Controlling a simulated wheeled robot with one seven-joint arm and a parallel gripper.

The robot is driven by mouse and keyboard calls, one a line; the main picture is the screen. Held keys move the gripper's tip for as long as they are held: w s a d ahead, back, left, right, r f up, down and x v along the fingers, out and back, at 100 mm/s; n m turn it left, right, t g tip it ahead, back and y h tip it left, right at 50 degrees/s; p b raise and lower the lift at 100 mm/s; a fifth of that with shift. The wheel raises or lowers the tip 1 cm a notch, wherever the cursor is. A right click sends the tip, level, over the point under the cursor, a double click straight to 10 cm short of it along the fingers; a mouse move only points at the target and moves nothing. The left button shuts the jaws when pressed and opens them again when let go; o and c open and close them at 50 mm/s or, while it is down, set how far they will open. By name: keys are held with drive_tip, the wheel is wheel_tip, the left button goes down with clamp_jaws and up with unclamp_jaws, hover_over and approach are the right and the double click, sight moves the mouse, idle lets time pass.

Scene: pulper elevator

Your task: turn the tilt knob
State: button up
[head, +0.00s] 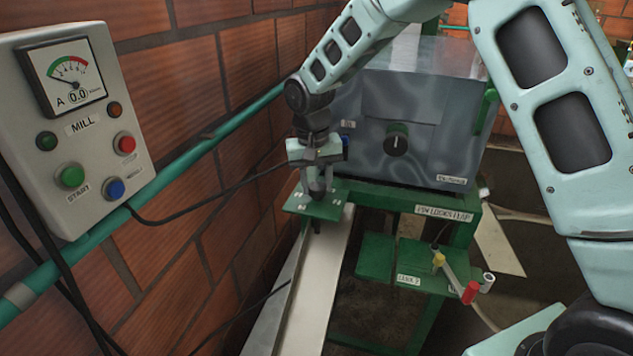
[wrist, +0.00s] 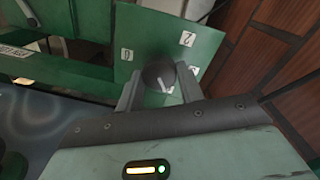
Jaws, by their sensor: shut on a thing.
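The tilt knob (wrist: 157,73) is a dark round knob with a white pointer line, on a green plate (wrist: 133,58) with small white number labels; a 0 and a 2 are readable. In the head view, the plate (head: 296,205) lies flat above the metal chute, and my gripper hides the knob. My gripper (head: 318,192) points down at the plate. In the wrist view, my gripper (wrist: 158,84) has a finger on each side of the knob and is shut on it. The pointer slants towards the lower right of that view.
A MILL control box (head: 75,125) with a gauge and buttons hangs at the left. A grey machine panel (head: 440,140) with a black dial (head: 397,142) stands behind. A crank with a red handle (head: 470,292) is at the lower right. A teal pipe (head: 190,152) runs along the brick wall.

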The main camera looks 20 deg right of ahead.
sight(314, 189)
drive_tip(key=n, duration=1)
drive_tip(key=shift+t, duration=0.4)
drive_tip(key=shift+r+n, duration=0.1)
drive_tip(key=shift+n, duration=0.3)
drive_tip(key=o, duration=1)
drive_tip(key=r+b, duration=0.1)
drive_tip(key=r, duration=0.4)
drive_tip(key=r+b, duration=0.1)
drive_tip(key=r, duration=0.5)
drive_tip(key=s+r+b, duration=0.1)
drive_tip(key=r+b, duration=0.1)
drive_tip(key=r, duration=0.4)
drive_tip(key=shift+a+r, duration=0.15)
drive_tip(key=shift+a, duration=0.25)
